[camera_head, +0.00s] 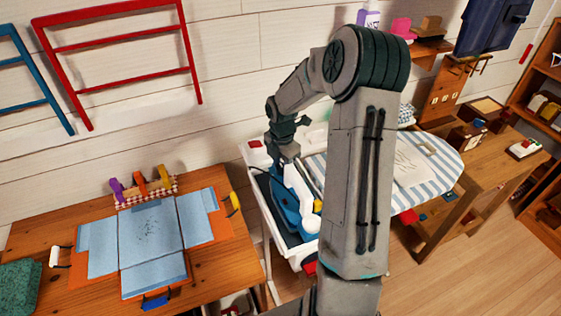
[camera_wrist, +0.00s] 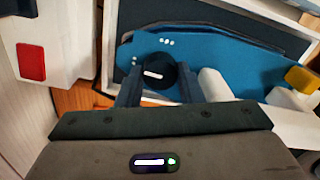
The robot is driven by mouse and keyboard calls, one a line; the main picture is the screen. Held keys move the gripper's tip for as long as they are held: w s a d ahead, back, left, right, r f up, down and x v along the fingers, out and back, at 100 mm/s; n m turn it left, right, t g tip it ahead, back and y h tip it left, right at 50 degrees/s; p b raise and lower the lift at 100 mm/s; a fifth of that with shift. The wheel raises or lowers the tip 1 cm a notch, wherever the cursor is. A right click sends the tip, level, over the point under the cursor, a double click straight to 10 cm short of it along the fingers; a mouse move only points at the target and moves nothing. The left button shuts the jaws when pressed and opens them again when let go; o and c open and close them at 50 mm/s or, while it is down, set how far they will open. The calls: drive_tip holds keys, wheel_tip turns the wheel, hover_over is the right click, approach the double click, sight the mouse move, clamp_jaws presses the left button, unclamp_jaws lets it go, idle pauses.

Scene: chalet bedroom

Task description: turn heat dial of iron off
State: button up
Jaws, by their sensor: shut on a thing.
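The iron (camera_head: 288,205) has a blue body and a white handle and rests on the dark pad at the left end of the ironing board. In the wrist view the blue iron body (camera_wrist: 220,65) fills the upper right. Its heat dial (camera_wrist: 158,72) is a round black knob with a white mark, which looks nearly level in the picture. My gripper (camera_wrist: 157,90) is shut on the dial, one dark finger on each side of it. In the head view my gripper (camera_head: 287,160) reaches down to the iron, and the dial is hidden.
The striped ironing board (camera_head: 440,165) stretches right behind my arm. A wooden table (camera_head: 80,210) with a blue folded cloth (camera_head: 150,235) stands at the left. A white block with a red patch (camera_wrist: 31,62) is left of my gripper. A wooden shelf (camera_head: 545,75) stands at the far right.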

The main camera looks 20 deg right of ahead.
sight(282, 167)
drive_tip(key=shift+n, duration=0.4)
drive_tip(key=o, duration=0.7)
wheel_tip(282, 167, up, 14)
drive_tip(key=b, duration=0.1)
drive_tip(key=shift+f, duration=0.1)
idle(0.5)
